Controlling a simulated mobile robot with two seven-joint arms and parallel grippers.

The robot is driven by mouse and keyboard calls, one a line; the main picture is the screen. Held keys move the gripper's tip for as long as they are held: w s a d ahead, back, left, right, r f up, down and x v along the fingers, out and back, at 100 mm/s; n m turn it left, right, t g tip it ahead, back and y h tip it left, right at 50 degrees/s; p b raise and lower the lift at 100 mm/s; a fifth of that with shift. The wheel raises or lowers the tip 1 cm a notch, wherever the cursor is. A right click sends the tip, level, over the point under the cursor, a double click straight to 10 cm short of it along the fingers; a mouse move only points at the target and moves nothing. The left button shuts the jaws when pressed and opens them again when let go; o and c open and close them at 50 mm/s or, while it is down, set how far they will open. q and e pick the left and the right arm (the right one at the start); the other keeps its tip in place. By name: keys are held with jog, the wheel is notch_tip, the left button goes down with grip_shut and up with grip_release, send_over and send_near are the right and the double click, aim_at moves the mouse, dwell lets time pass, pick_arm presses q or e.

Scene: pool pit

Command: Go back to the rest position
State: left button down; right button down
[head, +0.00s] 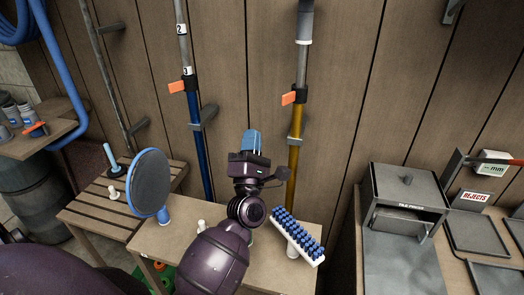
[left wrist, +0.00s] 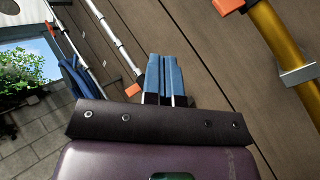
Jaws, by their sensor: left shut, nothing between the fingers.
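My left gripper (head: 251,140) is raised above the wooden table in the middle of the head view, its blue fingers pointing away toward the plank wall. In the left wrist view its two blue fingers (left wrist: 164,75) lie side by side, shut with nothing between them. The gripper is between the blue pole (head: 200,150) and the yellow pole (head: 294,165), apart from both in the picture. My right gripper does not show in either view.
A round dark pad (head: 149,184) and a blue-bristled brush (head: 297,235) stand on the wooden table (head: 190,238) either side of my left arm. A slatted table (head: 95,211) is at left. A tile press (head: 408,200) and trays (head: 475,233) are at right.

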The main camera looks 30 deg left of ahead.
pick_arm(q)
jog(key=m+h, duration=0.1)
jog(key=d+f+m+h, duration=0.1)
jog(key=m, duration=0.1)
jog(key=d+f+m+h, duration=0.1)
jog(key=m+h, duration=0.1)
jog(key=shift+s+f+t, duration=0.25)
jog(key=shift+s+t, duration=0.05)
jog(key=shift+t, duration=0.1)
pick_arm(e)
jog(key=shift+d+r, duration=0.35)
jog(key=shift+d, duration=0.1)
pick_arm(q)
jog(key=shift+m, duration=0.3)
